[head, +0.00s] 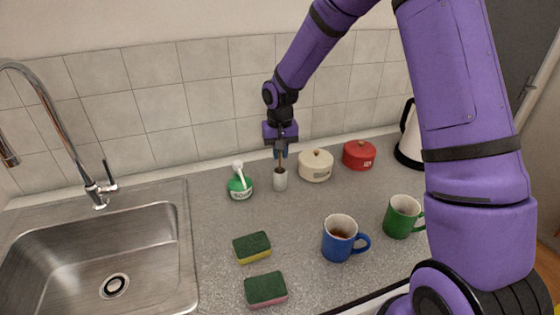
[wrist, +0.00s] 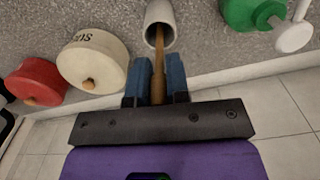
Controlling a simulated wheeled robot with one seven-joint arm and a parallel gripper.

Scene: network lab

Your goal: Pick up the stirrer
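The stirrer (wrist: 159,50) is a thin brown wooden stick. Its lower end is inside a small white-grey cup (head: 280,180), which also shows at the top of the wrist view (wrist: 160,14). My gripper (head: 280,152) is above the cup, pointing down. In the wrist view its two blue fingers (wrist: 158,82) are on either side of the stirrer's upper part, with the stick filling the narrow gap between them. The stirrer's tip inside the cup is hidden.
A green bottle (head: 240,186) stands left of the cup; a cream pot (head: 316,167) and red pot (head: 359,154) stand right. Blue (head: 338,240) and green (head: 400,218) mugs and two sponges (head: 253,247) are nearer. The sink (head: 100,262) is left.

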